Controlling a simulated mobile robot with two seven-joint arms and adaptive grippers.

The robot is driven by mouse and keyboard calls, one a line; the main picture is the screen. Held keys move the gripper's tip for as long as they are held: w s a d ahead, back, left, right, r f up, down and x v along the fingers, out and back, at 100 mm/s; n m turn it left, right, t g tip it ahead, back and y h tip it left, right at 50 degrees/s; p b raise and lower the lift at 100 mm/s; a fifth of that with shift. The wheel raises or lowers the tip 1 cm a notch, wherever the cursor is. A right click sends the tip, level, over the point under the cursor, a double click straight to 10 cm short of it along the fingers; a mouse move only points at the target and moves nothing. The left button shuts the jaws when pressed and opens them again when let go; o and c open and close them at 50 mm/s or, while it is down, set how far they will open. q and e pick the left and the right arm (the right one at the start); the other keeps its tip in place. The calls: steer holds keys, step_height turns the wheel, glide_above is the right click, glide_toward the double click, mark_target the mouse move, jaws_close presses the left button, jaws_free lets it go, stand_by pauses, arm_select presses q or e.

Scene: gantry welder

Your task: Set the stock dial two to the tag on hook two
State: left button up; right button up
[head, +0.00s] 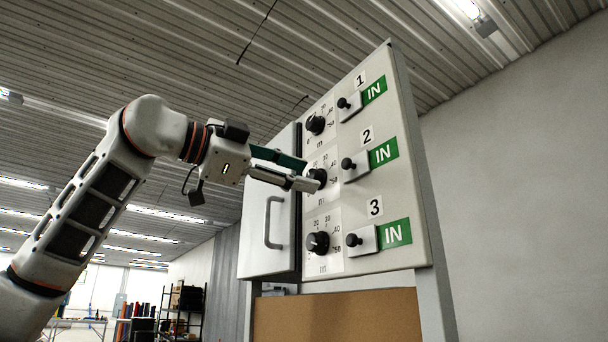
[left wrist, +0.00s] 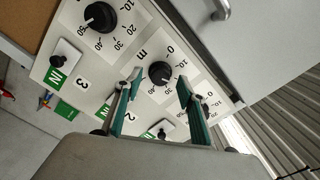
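Dial two (head: 319,175) is a round black knob on a white scale plate, in the middle row of the upright panel. It also shows in the left wrist view (left wrist: 159,71). My left gripper (head: 307,172) is at this dial. In the left wrist view its green-sided fingers (left wrist: 159,84) stand apart on either side of the knob, with gaps visible, so it looks open and not closed on it. The dial's pointer setting is too small to read. I cannot make out a hook or a tag in either view. My right gripper is not in view.
Dial one (head: 316,124) is above and dial three (head: 318,243) below. Right of each dial is a plate with a small black knob and a green IN label (head: 384,152). A cabinet door with a handle (head: 268,222) stands left of the dials. Cork board (head: 335,314) is below.

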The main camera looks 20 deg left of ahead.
arm_select(q)
steer(key=v, duration=1)
steer(key=shift+s+a, duration=0.2)
